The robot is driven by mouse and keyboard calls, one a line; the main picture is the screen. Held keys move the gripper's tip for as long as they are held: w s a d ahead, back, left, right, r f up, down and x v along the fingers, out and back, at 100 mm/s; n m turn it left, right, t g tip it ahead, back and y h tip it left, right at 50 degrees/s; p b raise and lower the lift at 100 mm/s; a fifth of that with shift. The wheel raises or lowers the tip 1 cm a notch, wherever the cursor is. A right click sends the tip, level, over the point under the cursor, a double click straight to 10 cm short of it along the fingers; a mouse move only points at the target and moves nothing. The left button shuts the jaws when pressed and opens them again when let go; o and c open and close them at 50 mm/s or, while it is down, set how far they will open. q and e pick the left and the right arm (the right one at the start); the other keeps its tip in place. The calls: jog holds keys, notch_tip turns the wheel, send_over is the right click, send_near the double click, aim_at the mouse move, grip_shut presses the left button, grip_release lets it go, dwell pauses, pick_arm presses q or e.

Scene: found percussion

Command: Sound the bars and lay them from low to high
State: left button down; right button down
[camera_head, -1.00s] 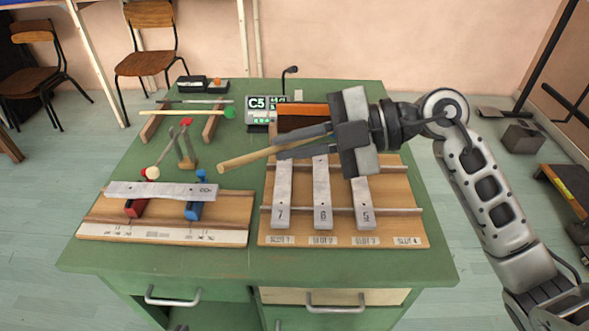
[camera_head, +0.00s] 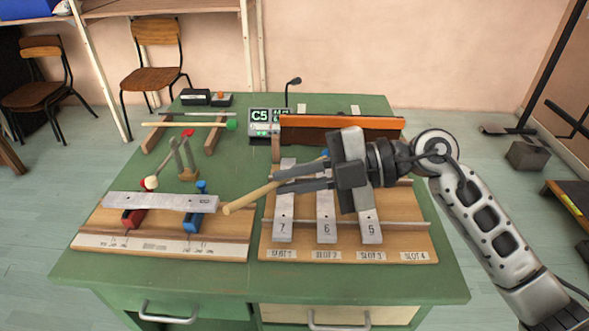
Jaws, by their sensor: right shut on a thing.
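My right gripper (camera_head: 285,181) is shut on a pale wooden stick (camera_head: 250,198). The stick's near end appears just right of a grey metal bar (camera_head: 160,201); I cannot tell whether they touch. That bar lies across a red support (camera_head: 134,218) and a blue support (camera_head: 193,222) on the left wooden board. Bars marked 7 (camera_head: 284,215), 6 (camera_head: 326,217) and 5 (camera_head: 369,222) lie in slots 1, 2 and 3 of the right board (camera_head: 405,228). Slot 4 holds no bar. The display (camera_head: 264,119) reads C5. My left gripper is not in view.
A rack (camera_head: 215,136) at the back left bears a green-headed stick (camera_head: 180,124). A V-shaped metal piece on a brass block (camera_head: 188,173) stands behind the left bar, beside a pale ball (camera_head: 150,183). The green table's front strip is clear.

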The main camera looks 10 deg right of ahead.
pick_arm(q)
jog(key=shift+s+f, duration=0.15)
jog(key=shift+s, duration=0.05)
